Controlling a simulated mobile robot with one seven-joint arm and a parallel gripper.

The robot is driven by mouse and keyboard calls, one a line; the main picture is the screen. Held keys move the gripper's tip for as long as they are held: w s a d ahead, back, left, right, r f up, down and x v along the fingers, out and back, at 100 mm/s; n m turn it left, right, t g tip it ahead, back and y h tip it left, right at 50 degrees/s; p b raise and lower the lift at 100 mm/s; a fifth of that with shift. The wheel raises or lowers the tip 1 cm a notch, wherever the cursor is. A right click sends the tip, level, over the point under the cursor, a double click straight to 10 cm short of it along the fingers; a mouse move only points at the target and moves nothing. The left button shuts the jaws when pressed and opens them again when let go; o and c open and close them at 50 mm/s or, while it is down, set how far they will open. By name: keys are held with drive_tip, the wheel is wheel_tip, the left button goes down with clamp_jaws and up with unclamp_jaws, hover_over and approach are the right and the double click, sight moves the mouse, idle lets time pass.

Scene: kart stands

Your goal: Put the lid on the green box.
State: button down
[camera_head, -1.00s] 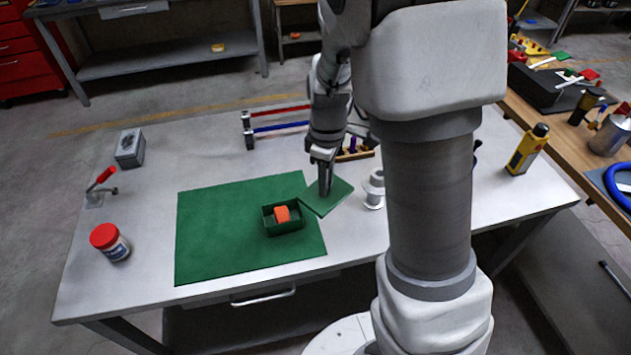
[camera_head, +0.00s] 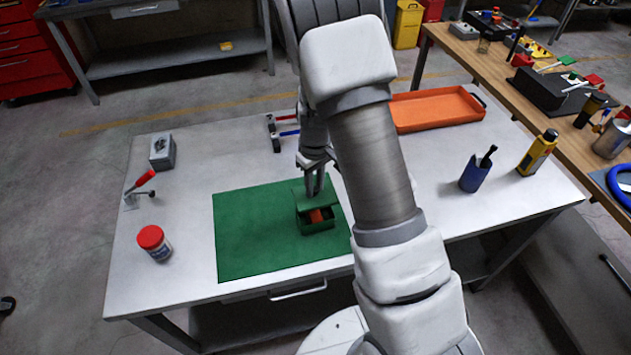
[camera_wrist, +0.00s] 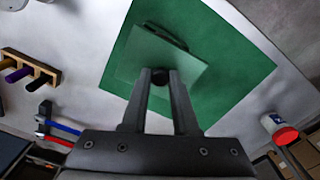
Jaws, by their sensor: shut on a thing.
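The green box (camera_head: 318,228) stands on the green mat (camera_head: 245,235). It is open at the front, where an orange thing (camera_head: 315,216) shows inside. My gripper (camera_head: 314,190) is shut on the flat green lid (camera_head: 301,200) and holds it over the back part of the box. In the wrist view the lid (camera_wrist: 130,70) hangs between my fingertips (camera_wrist: 160,77) and hides most of the box; a dark strip of the opening (camera_wrist: 165,36) shows past its edge. The lid looks slightly offset from the box; whether they touch I cannot tell.
A red-lidded jar (camera_head: 154,243), a red-handled clamp (camera_head: 141,187) and a grey box (camera_head: 162,152) stand left on the table. An orange tray (camera_head: 437,108), a blue cup (camera_head: 474,175) and a yellow bottle (camera_head: 537,153) are right. A wooden holder (camera_wrist: 30,68) shows in the wrist view.

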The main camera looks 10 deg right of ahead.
drive_tip(key=shift+f+b, duration=2.25)
drive_tip(key=shift+f, duration=0.95)
drive_tip(key=shift+f+b, duration=0.2)
drive_tip(key=shift+b, duration=0.55)
idle(0.4)
drive_tip(key=shift+c, duration=0.6)
unclamp_jaws()
drive_tip(key=shift+r, duration=0.2)
drive_tip(key=shift+r+p, duration=2.15)
drive_tip(key=shift+r, duration=1.25)
